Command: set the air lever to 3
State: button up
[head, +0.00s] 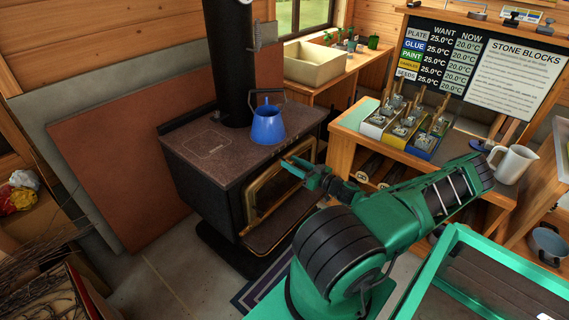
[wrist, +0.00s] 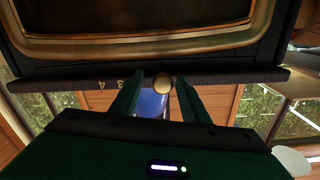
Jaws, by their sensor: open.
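The black stove (head: 225,165) stands left of my arm, with a glass door (head: 272,190) in a brass frame. In the wrist view the picture is upside down, and the stove's dark edge (wrist: 220,78) carries the marks 3 and 4 (wrist: 111,84), left of the fingers. The air lever's round, pale knob (wrist: 162,85) shows between my fingertips. My gripper (head: 291,164) is open at the stove's upper front edge, a finger on each side of the knob. I cannot tell whether either finger touches it. The lever's shaft and other marks are hidden.
A blue kettle (head: 268,124) stands on the stove top near the black flue pipe (head: 228,60). A stone sink (head: 315,65) is behind. Some floor is clear at the front left.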

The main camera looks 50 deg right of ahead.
jog(key=shift+w, duration=0.2)
jog(key=shift+a, duration=0.1)
jog(key=shift+c, duration=0.9)
grip_shut()
jog(key=d, duration=0.8)
jog(key=shift+w+d, duration=0.3)
jog(key=shift+w, duration=0.05)
jog(key=shift+o, duration=0.9)
grip_release()
jog(key=shift+s, duration=0.1)
